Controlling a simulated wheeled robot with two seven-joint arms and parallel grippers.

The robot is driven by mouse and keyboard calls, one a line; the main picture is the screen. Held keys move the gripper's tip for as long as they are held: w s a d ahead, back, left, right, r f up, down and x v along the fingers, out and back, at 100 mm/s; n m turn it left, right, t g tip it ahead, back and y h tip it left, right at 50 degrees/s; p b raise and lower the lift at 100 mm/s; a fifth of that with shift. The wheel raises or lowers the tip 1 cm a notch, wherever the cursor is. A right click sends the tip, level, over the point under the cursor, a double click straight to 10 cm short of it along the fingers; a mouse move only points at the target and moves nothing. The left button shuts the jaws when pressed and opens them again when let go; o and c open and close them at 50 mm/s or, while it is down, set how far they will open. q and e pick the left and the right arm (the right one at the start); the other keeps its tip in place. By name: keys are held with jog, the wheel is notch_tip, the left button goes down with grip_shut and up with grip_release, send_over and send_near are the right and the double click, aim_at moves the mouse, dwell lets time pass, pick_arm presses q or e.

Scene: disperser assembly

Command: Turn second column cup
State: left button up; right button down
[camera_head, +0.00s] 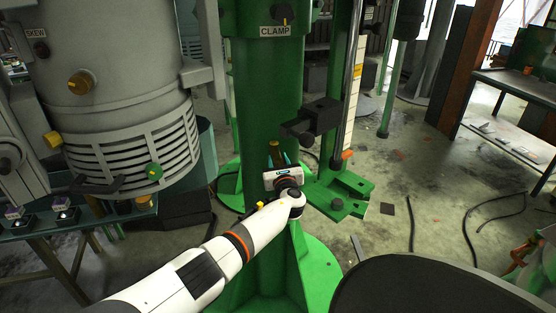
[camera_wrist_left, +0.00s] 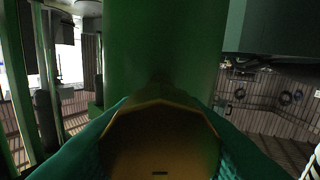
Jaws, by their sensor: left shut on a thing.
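The green column (camera_head: 268,90) stands upright in the middle of the head view. A small brass-coloured cup (camera_head: 274,146) sits low on its front face. My left gripper (camera_head: 278,158) reaches up to the column from the lower left and is shut on this cup, a teal finger on each side. In the left wrist view the yellow-brown cup (camera_wrist_left: 160,140) fills the lower middle, with the green column (camera_wrist_left: 160,45) right behind it. Part of the cup is hidden by my gripper in the head view. My right gripper is not in view.
A grey machine body (camera_head: 110,50) with yellow knobs hangs at the left. A black clamp block (camera_head: 312,122) juts out just above and right of my gripper. A green slotted foot (camera_head: 340,190) stands right of the column. Open floor with cables lies further right.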

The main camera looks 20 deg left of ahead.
pick_arm(q)
jog(key=shift+f, duration=0.15)
dwell(0.3)
jog(key=o, duration=1)
jog(key=p+v, duration=0.1)
jog(key=v, duration=1.1)
